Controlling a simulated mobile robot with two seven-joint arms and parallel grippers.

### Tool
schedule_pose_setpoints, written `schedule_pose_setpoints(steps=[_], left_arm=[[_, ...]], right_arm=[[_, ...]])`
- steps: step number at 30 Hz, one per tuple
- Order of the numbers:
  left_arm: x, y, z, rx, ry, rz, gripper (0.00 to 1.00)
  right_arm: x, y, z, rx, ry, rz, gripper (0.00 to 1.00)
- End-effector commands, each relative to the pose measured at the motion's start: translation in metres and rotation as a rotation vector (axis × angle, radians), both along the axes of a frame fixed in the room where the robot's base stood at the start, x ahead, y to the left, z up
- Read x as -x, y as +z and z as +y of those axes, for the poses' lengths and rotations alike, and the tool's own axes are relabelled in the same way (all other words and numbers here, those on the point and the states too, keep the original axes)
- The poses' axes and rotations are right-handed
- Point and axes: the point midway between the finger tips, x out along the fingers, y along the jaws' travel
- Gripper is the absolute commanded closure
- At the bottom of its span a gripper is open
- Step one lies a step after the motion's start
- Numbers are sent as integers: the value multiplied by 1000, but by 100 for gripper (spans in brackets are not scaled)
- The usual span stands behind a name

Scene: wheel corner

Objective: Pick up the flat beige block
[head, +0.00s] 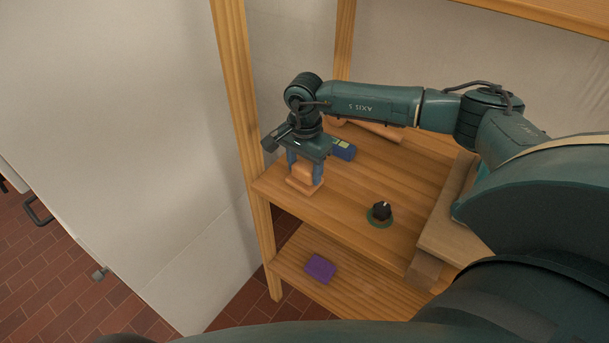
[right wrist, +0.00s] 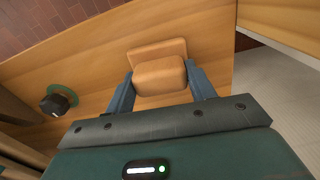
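A flat beige block (right wrist: 146,47) lies on the wooden shelf board, and its lower edge also shows in the head view (head: 303,187). A thicker, rounded tan block (right wrist: 160,77) sits over it and hides much of it. My right gripper (head: 304,171) points down over them. In the right wrist view its two fingers (right wrist: 159,72) stand at either side of the rounded block, very close to its sides. I cannot tell whether they press on it. My left gripper is not in view.
A black knob-like thing on a green disc (head: 380,213) stands on the board (head: 345,215). A blue box (head: 342,149) lies behind my gripper. A wooden post (head: 241,110) rises at the left. A purple block (head: 320,268) lies on the lower shelf.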

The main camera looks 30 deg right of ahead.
Motion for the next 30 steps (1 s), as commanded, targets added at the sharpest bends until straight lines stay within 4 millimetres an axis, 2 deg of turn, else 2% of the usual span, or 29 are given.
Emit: schedule_pose_setpoints(steps=[1, 8, 14, 17, 30], left_arm=[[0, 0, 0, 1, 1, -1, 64], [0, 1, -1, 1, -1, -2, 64], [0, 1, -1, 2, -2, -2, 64], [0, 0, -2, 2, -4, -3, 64], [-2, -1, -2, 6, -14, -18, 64]], right_arm=[[0, 0, 0, 0, 0, 0, 53], [0, 1, 0, 0, 0, -1, 71], [0, 1, 0, 0, 0, -1, 71], [-1, 8, 0, -1, -1, -4, 71], [-1, 87, 0, -1, 0, -5, 71]])
